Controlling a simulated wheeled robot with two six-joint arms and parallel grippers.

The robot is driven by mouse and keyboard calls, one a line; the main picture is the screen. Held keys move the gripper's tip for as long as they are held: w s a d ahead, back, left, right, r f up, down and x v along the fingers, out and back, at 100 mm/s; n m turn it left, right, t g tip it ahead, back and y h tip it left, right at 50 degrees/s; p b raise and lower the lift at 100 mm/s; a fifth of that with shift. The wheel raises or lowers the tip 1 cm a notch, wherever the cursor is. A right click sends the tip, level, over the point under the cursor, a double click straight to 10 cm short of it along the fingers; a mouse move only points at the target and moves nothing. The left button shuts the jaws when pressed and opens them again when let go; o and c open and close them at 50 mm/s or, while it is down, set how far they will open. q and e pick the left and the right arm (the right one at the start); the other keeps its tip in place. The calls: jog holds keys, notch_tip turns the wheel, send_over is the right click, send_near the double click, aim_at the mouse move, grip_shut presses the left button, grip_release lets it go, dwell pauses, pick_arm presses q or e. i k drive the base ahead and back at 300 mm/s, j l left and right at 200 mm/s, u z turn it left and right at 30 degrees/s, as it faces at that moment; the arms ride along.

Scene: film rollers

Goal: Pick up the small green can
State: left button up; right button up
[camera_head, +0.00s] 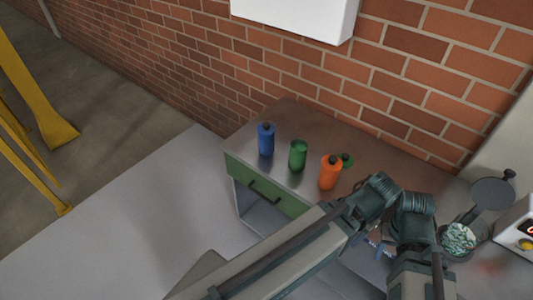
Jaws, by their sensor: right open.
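A small green can (298,155) stands upright on the metal-topped cabinet (290,115), between a blue bottle (266,140) and an orange bottle (330,173). My right gripper (379,244) is at the lower right, in front of the cabinet, partly hidden by my arm. It is open and apart from the green can, which is up and to the left. My left gripper does not show.
A brick wall (300,70) rises right behind the cabinet. A pan (492,192) and a bowl of pale green pieces (459,239) are at the right. A yellow frame (35,100) stands far left. The floor left of the cabinet is clear.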

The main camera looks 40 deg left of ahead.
aim_at(298, 159)
jog(key=k+u, duration=0.1)
jog(key=u, duration=0.8)
jog(key=k+l+z, duration=0.1)
jog(key=z, duration=1.4)
jog(key=u, duration=0.4)
jog(key=j+u, duration=0.1)
jog(key=u, duration=0.65)
jog(key=i+u, duration=0.1)
jog(key=u, duration=0.25)
